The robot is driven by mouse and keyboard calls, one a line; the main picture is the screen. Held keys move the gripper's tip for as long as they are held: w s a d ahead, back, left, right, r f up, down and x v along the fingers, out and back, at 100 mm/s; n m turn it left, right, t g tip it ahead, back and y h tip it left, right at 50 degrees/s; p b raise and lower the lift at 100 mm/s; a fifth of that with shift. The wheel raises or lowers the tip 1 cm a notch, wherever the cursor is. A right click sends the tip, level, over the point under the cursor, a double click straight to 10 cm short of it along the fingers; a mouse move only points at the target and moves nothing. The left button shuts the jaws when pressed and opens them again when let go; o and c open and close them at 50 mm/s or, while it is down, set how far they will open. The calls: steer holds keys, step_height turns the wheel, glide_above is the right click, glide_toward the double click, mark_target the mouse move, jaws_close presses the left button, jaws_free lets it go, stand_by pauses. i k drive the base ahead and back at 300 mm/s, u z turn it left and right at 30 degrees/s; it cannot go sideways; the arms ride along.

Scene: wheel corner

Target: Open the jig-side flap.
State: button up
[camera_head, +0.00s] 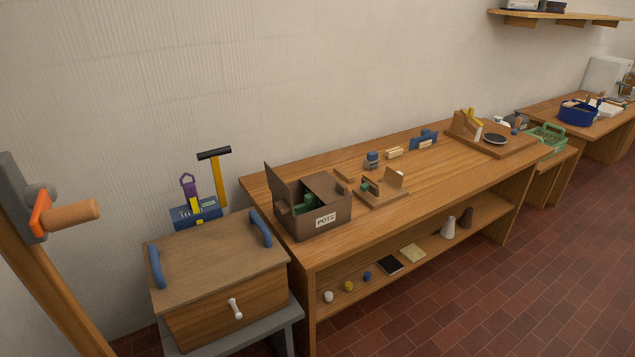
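A dark brown box labelled POTS (318,220) stands at the left end of the long workbench. Its left flap (275,183) is raised and leans up at the far-left side. Its right flap (327,187), on the side towards a small wooden jig, lies roughly flat over the right half of the opening. Something green (305,201) shows inside the open left half. The wooden jig (383,198) stands just right of the box and holds a small green piece. My gripper is not in view.
A wooden chest (215,270) with blue handles and a white knob stands left of the workbench (440,165). A post with an orange-and-wood handle (75,217) rises at far left. Small blocks (394,153) lie behind the jig. Tiled floor (480,290) is clear in front.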

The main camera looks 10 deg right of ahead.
mark_target(327, 189)
steer(key=u, duration=0.25)
steer(key=i, duration=1)
steer(key=z, duration=0.1)
steer(key=k, duration=1.1)
steer(key=u, duration=0.7)
steer(key=i, duration=0.5)
